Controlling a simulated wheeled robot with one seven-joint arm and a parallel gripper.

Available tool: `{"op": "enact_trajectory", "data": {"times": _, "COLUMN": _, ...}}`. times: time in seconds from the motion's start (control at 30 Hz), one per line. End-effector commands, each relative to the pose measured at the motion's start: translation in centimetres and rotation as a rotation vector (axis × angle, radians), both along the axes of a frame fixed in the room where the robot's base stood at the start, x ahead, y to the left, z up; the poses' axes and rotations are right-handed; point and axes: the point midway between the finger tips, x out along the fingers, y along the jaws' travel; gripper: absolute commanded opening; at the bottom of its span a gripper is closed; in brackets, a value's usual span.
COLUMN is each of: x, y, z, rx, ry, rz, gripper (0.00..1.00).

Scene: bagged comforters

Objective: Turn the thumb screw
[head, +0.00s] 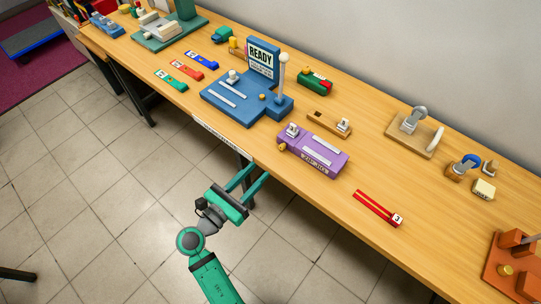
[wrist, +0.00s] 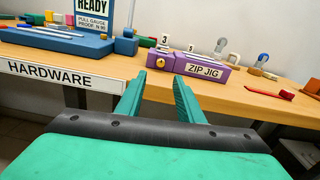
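A purple block labelled ZIP JIG (head: 312,153) sits near the front edge of the bench; it also shows in the wrist view (wrist: 188,70). A round gold knob (head: 282,147), which looks like a thumb screw, is on its left end; it faces me in the wrist view (wrist: 160,62). A grey-white clamp piece (head: 292,130) stands on top of the block near the knob. My gripper (head: 259,170) is open and empty, short of the bench edge. In the wrist view, its fingers (wrist: 159,80) are apart, with the knob beyond and between their tips.
A blue READY gauge fixture (head: 235,105) with a post stands left of the jig. A wooden block (head: 328,123) lies behind it and a red strip tool (head: 378,207) to the right. An orange fixture (head: 505,270) also has a gold knob. The HARDWARE label (wrist: 62,75) marks the bench front.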

Motion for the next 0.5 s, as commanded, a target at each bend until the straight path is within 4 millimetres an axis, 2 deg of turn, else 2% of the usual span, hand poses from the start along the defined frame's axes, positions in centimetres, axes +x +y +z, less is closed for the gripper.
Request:
{"op": "enact_trajectory", "data": {"times": 0.27, "x": 1.4, "y": -1.2, "z": 0.1, "rx": -0.052, "ry": 0.036, "rz": -0.005, "gripper": 0.34}}
{"op": "enact_trajectory", "data": {"times": 0.5, "x": 4.8, "y": -3.5, "z": 0.1, "rx": -0.050, "ry": 0.035, "rz": -0.002, "gripper": 0.34}}
